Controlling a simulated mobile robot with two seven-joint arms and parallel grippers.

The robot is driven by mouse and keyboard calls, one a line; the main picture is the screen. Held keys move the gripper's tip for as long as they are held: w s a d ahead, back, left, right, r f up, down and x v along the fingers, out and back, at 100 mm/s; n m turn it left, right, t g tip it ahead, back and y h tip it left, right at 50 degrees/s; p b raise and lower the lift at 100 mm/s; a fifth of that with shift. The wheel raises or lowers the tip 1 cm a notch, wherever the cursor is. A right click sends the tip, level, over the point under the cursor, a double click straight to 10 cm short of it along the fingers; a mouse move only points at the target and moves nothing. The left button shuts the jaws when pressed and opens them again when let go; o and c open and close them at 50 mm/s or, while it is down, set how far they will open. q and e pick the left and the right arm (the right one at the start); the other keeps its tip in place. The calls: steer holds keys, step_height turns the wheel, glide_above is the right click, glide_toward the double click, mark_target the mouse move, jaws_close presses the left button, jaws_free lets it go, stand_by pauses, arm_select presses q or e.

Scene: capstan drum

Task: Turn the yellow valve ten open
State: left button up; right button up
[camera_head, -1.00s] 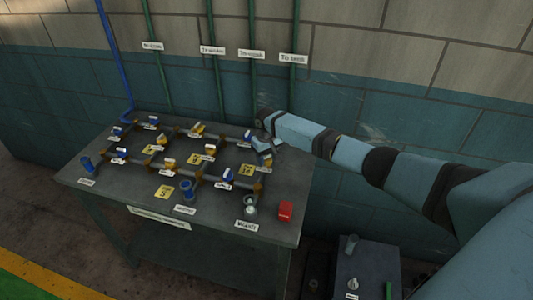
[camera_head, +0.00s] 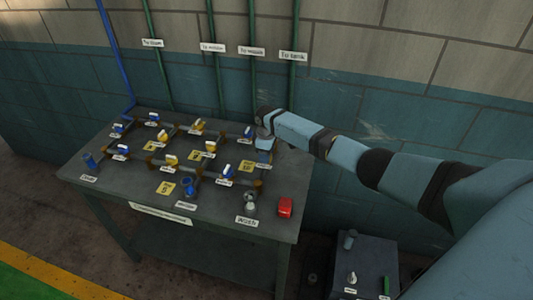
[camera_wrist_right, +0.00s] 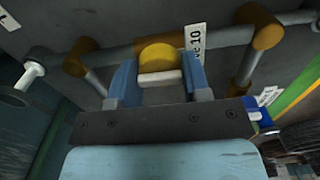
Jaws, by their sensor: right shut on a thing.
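The yellow valve ten (camera_wrist_right: 158,57) shows in the right wrist view as a round yellow body with a pale handle bar. A white label (camera_wrist_right: 196,42) ending in "10" is beside it. My right gripper (camera_wrist_right: 160,80) has a blue finger on each side of the valve and is shut on it. In the head view my right gripper (camera_head: 264,143) is at the right back of the pipe bench, pointing down, and hides the valve. My left gripper is not in view.
The bench (camera_head: 135,184) carries a pipe grid with several blue and yellow valves, including a yellow one (camera_head: 198,124) and a blue one (camera_head: 247,131). A grey cabinet (camera_head: 365,262) is on the right.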

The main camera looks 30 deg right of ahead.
stand_by(0.6)
steer(key=o, duration=0.9)
step_height(320, 180, up, 14)
steer(key=shift+f+b, duration=0.1)
steer(key=shift+b, duration=0.5)
